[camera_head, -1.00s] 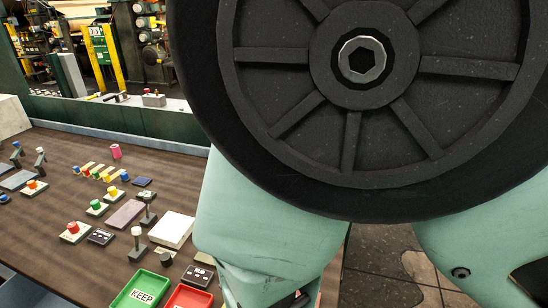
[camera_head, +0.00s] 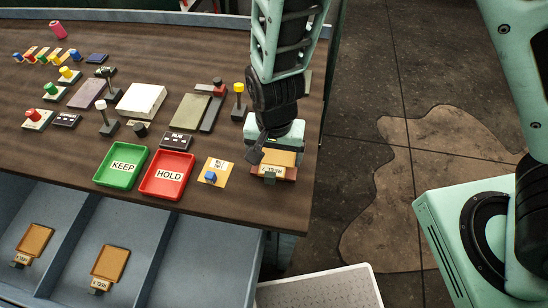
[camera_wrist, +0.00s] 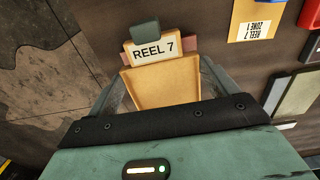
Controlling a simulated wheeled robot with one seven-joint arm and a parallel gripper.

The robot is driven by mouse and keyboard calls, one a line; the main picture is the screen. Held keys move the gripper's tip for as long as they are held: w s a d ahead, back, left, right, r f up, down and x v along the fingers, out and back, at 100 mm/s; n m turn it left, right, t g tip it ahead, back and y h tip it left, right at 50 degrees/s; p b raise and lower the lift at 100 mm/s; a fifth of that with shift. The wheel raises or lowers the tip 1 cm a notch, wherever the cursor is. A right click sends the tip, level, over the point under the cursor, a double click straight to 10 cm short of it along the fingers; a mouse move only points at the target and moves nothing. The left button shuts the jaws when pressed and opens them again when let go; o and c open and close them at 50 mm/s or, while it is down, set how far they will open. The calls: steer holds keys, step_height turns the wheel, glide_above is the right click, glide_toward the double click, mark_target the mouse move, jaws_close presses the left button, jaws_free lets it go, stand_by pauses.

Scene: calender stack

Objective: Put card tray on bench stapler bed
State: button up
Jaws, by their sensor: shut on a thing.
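My gripper (camera_head: 275,150) points down near the table's right edge. It is shut on an orange-tan card tray (camera_head: 280,158). In the wrist view the fingers of my gripper (camera_wrist: 160,85) stand on both sides of the tray (camera_wrist: 165,88), which has a white "REEL 7" label and a grey-green tab. A reddish-brown piece (camera_head: 262,172) shows under the tray; I cannot tell whether they touch. No part is labelled as the bench stapler bed, and I cannot tell which thing it is.
A red HOLD tray (camera_head: 150,185), a green KEEP tray (camera_head: 102,175) and a yellow card (camera_head: 225,180) with a blue block lie to the left. Buttons and pads fill the table beyond. Two similar trays, one left (camera_head: 36,238) and one right (camera_head: 112,260), lie in lower compartments. Floor lies right.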

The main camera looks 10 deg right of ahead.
mark_target(275, 161)
steer(key=shift+f+b, duration=1)
steer(key=shift+f, duration=0.3)
steer(key=shift+f, duration=0.1)
steer(key=o, duration=0.8)
step_height(275, 161, up, 12)
steer(key=s+d+r+n, duration=0.8)
steer(key=s+n, duration=0.3)
steer(key=shift+s+r+n+y, duration=0.2)
steer(key=shift+r+n+y, duration=0.1)
steer(key=shift+n, duration=0.1)
